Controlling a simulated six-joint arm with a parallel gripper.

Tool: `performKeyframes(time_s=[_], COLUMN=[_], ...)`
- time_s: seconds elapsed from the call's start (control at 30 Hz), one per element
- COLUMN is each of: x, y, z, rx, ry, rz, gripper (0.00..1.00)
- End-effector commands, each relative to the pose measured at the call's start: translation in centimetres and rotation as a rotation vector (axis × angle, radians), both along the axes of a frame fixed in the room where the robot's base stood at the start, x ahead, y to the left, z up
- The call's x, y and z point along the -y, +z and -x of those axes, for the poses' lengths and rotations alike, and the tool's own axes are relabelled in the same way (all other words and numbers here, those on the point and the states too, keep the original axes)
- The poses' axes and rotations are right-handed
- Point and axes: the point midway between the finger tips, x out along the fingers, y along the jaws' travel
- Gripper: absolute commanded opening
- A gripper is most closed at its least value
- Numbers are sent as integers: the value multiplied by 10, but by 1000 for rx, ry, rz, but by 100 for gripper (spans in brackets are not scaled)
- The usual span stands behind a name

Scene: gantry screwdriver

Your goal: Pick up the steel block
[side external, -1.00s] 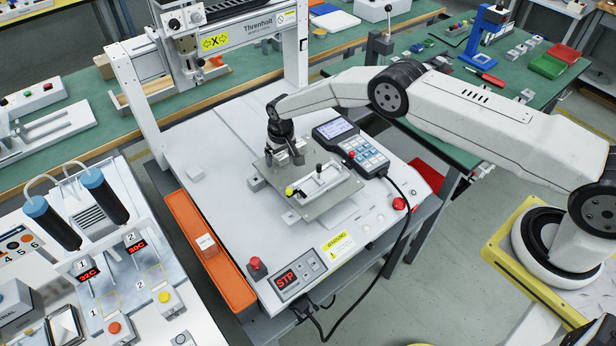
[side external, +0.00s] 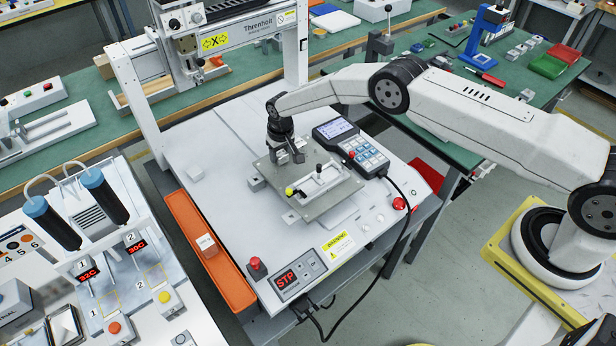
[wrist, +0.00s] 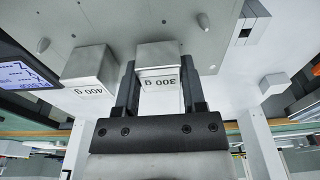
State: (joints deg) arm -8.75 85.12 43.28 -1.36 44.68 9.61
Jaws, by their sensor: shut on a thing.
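A grey steel block marked 300 g (wrist: 160,62) sits between my fingers in the wrist view. My gripper (wrist: 160,84) is shut on it. In the side view my gripper (side external: 287,156) is at the back of the grey fixture plate (side external: 318,208); the arm and fingers mostly hide the block there. I cannot tell whether the block touches the surface below. A second steel block marked 400 g (wrist: 90,66) stands just left of my left finger in the wrist view, apart from it.
A handheld pendant (side external: 350,145) lies close to the right of my gripper, with a black cable. A clamp with a yellow tip (side external: 292,190) sits on the plate. A white gantry (side external: 128,105) stands behind left. An orange tray (side external: 228,280) runs along the left edge.

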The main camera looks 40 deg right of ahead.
Motion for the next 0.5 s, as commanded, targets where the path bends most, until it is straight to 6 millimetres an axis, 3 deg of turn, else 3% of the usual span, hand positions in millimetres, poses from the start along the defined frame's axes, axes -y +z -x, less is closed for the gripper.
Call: performKeyframes(time_s=[0.27, 0.5], x=[0, 2], y=[26, 41], z=[-1, 12], rx=[3, 2], ry=[-1, 0], rz=[1, 2], gripper=[0, 0])
